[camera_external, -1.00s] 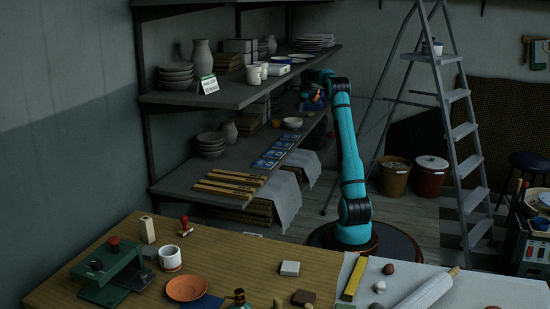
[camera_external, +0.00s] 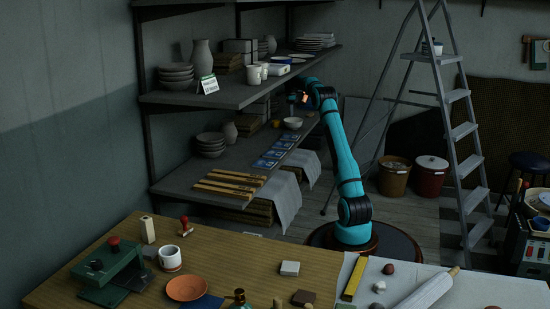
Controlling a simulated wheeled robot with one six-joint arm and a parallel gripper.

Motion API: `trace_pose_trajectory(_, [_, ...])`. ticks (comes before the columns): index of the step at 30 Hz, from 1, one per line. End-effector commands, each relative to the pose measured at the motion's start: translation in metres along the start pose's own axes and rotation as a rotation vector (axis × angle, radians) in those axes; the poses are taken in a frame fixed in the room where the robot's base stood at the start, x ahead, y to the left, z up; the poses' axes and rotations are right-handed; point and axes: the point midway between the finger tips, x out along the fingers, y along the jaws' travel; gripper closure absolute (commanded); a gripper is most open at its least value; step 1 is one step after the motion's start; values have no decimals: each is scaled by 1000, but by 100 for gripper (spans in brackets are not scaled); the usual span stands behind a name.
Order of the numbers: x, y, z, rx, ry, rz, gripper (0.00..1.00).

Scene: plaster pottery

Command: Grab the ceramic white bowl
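A small white bowl (camera_external: 292,123) stands upright on the middle shelf, toward its far right end. My gripper (camera_external: 294,98) is above this bowl, between the middle and upper shelves, and apart from it. The gripper is small and dark here, so its fingers cannot be made out. Nothing can be seen held in it.
The upper shelf (camera_external: 222,95) is close above my gripper and holds cups, plates and vases. Blue tiles (camera_external: 272,154) and wooden strips (camera_external: 230,184) lie on the middle shelf. A stepladder (camera_external: 452,100) stands to the right. A worktable (camera_external: 235,250) is in front.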

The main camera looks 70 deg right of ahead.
Motion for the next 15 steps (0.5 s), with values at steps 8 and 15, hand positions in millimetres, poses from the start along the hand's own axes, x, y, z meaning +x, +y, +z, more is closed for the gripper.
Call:
trace_pose_trajectory(8, [36, 3, -2, 0, 0, -1, 70])
trace_pose_trajectory(15, [45, 2, -2, 0, 0, -1, 70])
